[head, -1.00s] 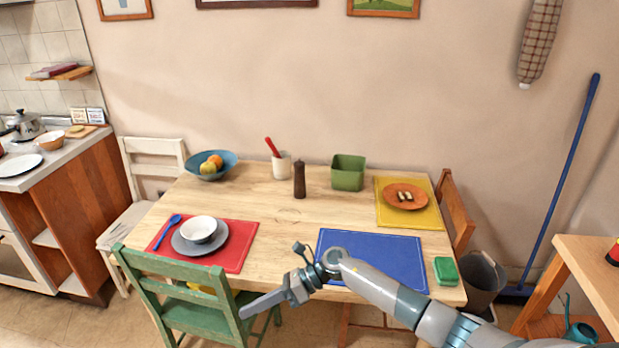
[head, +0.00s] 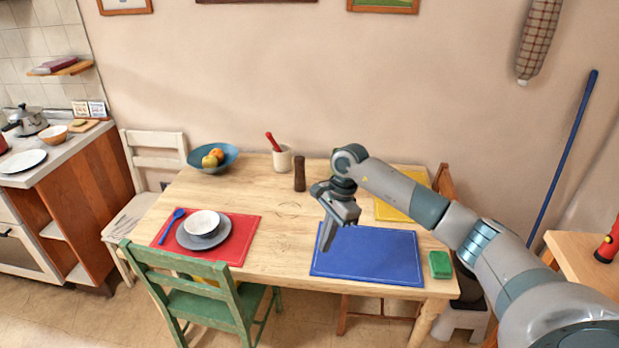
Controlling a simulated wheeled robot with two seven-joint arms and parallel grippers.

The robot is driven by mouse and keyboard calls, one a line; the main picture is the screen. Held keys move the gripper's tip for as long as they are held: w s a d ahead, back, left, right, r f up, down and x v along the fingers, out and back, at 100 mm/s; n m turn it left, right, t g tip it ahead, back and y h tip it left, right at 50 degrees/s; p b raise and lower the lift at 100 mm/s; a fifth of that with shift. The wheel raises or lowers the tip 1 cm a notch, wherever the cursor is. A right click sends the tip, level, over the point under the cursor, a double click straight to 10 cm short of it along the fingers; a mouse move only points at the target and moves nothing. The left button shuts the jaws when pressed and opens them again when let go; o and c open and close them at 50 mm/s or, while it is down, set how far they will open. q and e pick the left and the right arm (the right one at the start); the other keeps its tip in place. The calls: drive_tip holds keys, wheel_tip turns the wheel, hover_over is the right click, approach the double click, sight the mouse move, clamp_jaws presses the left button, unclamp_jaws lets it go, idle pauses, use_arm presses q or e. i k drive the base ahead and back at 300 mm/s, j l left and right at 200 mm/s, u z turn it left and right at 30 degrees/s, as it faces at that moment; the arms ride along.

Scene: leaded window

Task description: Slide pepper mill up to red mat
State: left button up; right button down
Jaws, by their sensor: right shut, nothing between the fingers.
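The dark brown pepper mill (head: 299,174) stands upright towards the back middle of the wooden table, beside the white utensil cup. The red mat (head: 246,246) lies at the table's front left, apart from the mill, with a grey plate (head: 188,242), a white bowl (head: 202,223) and a blue spoon (head: 167,228) on it. My right gripper (head: 325,247) is shut and empty, pointing down above the left part of the blue mat, to the right of and nearer than the mill. My left gripper is not in view.
The blue mat (head: 380,255) and green sponge (head: 440,265) lie at front right. A white cup (head: 282,160) with a red-handled tool and a blue fruit bowl (head: 226,162) stand at the back. A green chair (head: 190,290) stands in front. The table between mill and red mat is clear.

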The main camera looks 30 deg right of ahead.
sight(299, 184)
drive_tip(key=i+l, duration=1.5)
drive_tip(key=i, duration=0.2)
